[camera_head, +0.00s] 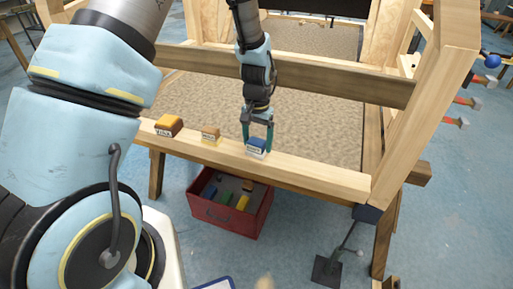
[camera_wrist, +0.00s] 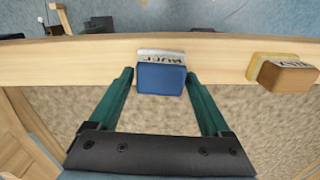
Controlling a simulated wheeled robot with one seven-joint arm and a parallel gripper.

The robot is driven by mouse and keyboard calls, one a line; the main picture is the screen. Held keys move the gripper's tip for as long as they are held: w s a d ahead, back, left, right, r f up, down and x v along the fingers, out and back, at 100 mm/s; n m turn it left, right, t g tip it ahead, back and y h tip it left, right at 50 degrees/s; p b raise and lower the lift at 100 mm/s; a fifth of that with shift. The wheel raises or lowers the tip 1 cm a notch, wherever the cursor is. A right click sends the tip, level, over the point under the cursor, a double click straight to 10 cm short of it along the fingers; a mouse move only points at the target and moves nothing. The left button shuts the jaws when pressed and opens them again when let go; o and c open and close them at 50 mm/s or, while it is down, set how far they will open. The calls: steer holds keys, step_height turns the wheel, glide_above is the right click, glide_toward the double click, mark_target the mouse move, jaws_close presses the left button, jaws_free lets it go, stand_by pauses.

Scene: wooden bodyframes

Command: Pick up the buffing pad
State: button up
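A blue block with a white lettered side, which looks like the buffing pad (camera_head: 256,147), sits on the wooden beam. It also shows in the wrist view (camera_wrist: 161,79), with its lettering partly legible. My gripper (camera_head: 258,143) is over the beam, pointing down at this block. In the wrist view my gripper (camera_wrist: 160,75) is open, with one teal finger on each side of the blue block. A narrow gap shows beside each finger, and the fingers do not appear to press on the block.
A tan block (camera_head: 211,134) and an orange-brown block (camera_head: 168,126) sit to the left on the same beam (camera_head: 315,172). A red toolbox (camera_head: 227,219) with several coloured items stands on the floor below. A wooden crossbar (camera_head: 330,78) runs behind my gripper.

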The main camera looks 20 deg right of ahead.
mark_target(257, 140)
steer(key=c, duration=1.1)
step_height(257, 140, up, 10)
steer(key=shift+b, duration=0.75)
